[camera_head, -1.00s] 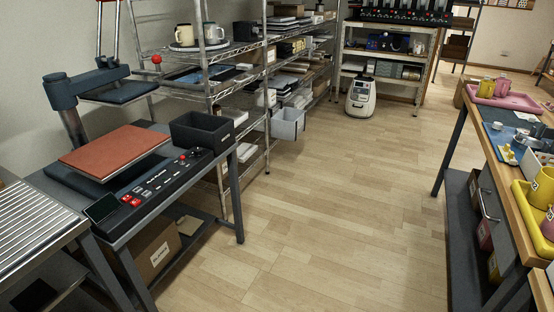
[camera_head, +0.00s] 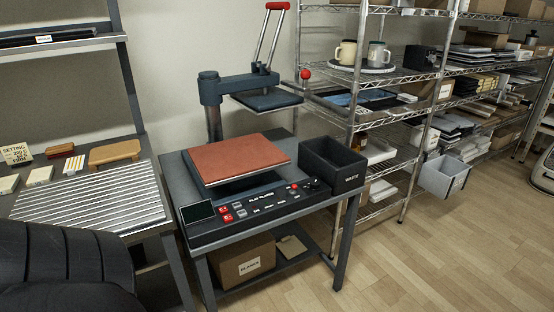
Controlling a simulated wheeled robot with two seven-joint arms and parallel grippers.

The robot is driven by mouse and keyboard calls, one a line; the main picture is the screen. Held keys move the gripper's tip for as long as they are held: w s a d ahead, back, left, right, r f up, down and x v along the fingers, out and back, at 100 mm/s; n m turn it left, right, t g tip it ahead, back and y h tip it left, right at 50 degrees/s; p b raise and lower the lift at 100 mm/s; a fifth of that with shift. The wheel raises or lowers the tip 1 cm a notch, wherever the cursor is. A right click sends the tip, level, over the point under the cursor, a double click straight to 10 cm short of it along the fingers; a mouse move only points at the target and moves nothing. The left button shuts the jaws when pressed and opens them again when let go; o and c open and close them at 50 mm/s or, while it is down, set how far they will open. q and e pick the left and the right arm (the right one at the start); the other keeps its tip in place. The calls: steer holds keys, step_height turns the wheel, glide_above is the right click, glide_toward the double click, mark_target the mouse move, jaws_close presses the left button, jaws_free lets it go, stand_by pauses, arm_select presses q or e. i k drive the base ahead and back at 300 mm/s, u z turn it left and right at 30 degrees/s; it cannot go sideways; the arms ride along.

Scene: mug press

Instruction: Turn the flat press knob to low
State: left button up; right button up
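The flat press (camera_head: 240,160) stands on a dark metal table, with a red-brown pad on its bed. Its upper plate (camera_head: 267,99) is raised and swung behind the pad, under a red-tipped lever (camera_head: 277,6). The front control panel (camera_head: 255,205) has a dark screen at its left and red buttons. A black knob (camera_head: 312,184) sits at the panel's right end, beside the waste bin; its setting is too small to read. A black part of my own arm fills the lower left corner. Neither gripper shows.
A black bin marked waste (camera_head: 333,166) stands right of the press. A ribbed metal table (camera_head: 95,195) is at the left, with small blocks behind. A wire shelf (camera_head: 385,75) holds mugs and boxes. A box (camera_head: 240,263) sits below the press. The floor (camera_head: 430,255) at right is clear.

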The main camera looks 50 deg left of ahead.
mark_target(314, 185)
steer(key=u, duration=1.1)
steer(key=i, duration=1.15)
steer(key=u, duration=1.3)
